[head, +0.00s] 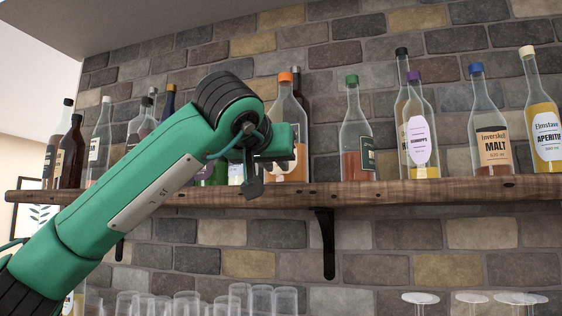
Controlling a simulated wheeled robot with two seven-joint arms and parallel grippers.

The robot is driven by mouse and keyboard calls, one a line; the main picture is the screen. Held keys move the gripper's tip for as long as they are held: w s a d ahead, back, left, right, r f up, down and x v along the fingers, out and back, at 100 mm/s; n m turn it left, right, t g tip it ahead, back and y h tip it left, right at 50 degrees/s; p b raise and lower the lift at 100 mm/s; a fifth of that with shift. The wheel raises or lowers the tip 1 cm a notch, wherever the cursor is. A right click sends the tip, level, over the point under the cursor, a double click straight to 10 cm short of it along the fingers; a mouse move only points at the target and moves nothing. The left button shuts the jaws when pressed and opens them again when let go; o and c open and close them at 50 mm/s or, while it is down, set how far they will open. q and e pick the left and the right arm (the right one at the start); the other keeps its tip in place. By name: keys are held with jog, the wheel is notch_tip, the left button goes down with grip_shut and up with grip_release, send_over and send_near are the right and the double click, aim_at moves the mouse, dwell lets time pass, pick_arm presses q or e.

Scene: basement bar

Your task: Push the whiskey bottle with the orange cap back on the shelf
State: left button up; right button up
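The whiskey bottle with the orange cap (285,78) stands upright on the wooden shelf (440,190), near the middle of the head view. Its clear neck and right side show; my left gripper (273,150) hides part of its lower left. My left arm comes up from the lower left, and its gripper is at shelf height right in front of the bottle's lower body. Whether it touches the bottle cannot be told. The gripper's fingers are seen from the side and partly hidden, so their opening is unclear. My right gripper is not in view.
A green-capped bottle (355,130) stands to the right with a gap between. More bottles line both sides. A shelf bracket (326,245) hangs below, with glasses (262,300) lower down. A brick wall backs the shelf.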

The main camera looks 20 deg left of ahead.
aim_at(281, 184)
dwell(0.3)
pick_arm(q)
jog(key=shift+w, duration=0.2)
jog(key=shift+w, duration=0.25)
jog(key=shift+w+p, duration=0.7)
jog(key=shift+p, duration=0.05)
jog(key=shift+w, duration=0.2)
jog(key=shift+w+p, duration=0.55)
jog(key=shift+w, duration=0.15)
jog(key=shift+w, duration=0.25)
